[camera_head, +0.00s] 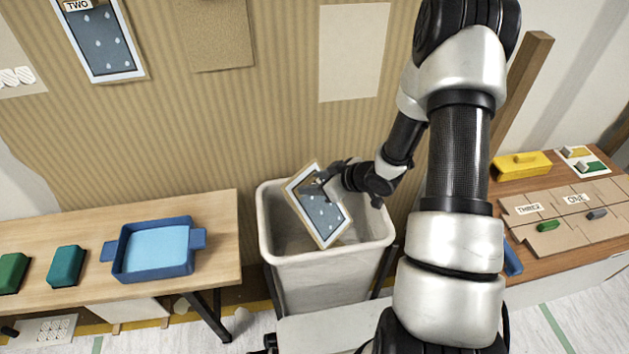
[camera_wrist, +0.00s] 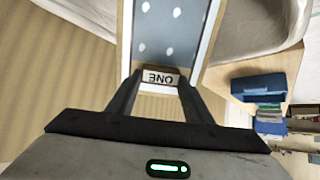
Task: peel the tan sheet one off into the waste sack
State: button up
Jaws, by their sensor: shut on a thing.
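Sheet one (camera_head: 326,217) is a tan-edged rectangle with a blue-grey face and pale drop marks. It is tilted over the mouth of the waste sack (camera_head: 330,282), a pale open-topped bin standing between the two tables. My gripper (camera_head: 326,180) is shut on the sheet's upper edge. In the wrist view, the sheet (camera_wrist: 165,35) extends away between my gripper's fingers (camera_wrist: 158,88), with its "ONE" label upside down at the held edge. The sack's pale rim (camera_wrist: 262,48) shows at the upper right there. Whether the sheet touches the sack is unclear.
Sheet two (camera_head: 101,40) and bare tan patches (camera_head: 355,52) are on the striped wall. The left table (camera_head: 215,240) holds a blue tray (camera_head: 152,250) and green blocks. The right table (camera_head: 510,185) holds a yellow tool (camera_head: 522,165) and labelled boards (camera_head: 565,215).

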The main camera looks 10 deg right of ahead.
jog(key=o, duration=1.1)
jog(key=p+v, duration=0.5)
jog(key=v, duration=1.2)
jog(key=shift+s+d+r, duration=0.1)
jog(key=shift+s+d, duration=0.05)
jog(key=shift+s, duration=0.05)
